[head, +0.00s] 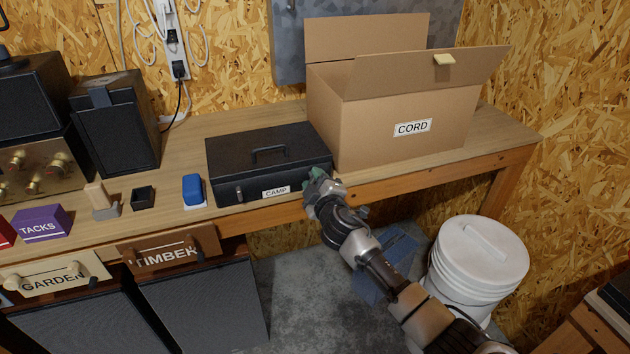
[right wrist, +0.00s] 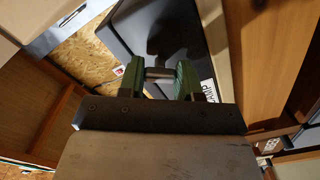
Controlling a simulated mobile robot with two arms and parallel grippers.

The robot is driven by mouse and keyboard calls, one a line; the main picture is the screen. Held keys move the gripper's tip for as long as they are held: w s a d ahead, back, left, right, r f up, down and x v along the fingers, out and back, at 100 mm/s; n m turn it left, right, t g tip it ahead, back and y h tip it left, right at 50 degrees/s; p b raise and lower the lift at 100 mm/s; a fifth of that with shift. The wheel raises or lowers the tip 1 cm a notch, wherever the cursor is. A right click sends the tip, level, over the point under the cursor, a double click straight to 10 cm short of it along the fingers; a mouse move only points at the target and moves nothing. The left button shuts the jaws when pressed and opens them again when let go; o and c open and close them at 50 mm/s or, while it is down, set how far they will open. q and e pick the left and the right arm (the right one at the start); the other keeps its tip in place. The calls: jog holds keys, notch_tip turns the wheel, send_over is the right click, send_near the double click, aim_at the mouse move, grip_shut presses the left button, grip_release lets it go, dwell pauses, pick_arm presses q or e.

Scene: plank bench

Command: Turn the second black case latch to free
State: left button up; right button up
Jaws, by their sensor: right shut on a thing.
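The black case (head: 228,160), labelled CAMP, sits closed near the bench's front edge, with a handle on its lid. One latch (head: 239,193) shows at the left of its front face. My right gripper (head: 316,182) is at the right end of that face and covers the second latch in the head view. In the right wrist view, the green fingers of this gripper (right wrist: 161,76) are shut on the second latch (right wrist: 157,72), a small dark bar between them. Its exact turn is hard to tell. My left gripper is not in view.
A blue object (head: 193,188), a small black box (head: 143,198) and a purple TACKS box (head: 40,223) are to the left. A white lidded bucket (head: 477,265) stands on the floor.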

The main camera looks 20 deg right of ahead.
jog(key=n, duration=0.6)
jog(key=shift+p, duration=0.3)
jog(key=shift+n, duration=0.4)
jog(key=o, duration=0.9)
jog(key=shift+o, duration=0.2)
jog(key=shift+s, duration=0.1)
jog(key=s, duration=1)
jog(key=shift+s+d, duration=0.15)
jog(key=shift+s, duration=0.15)
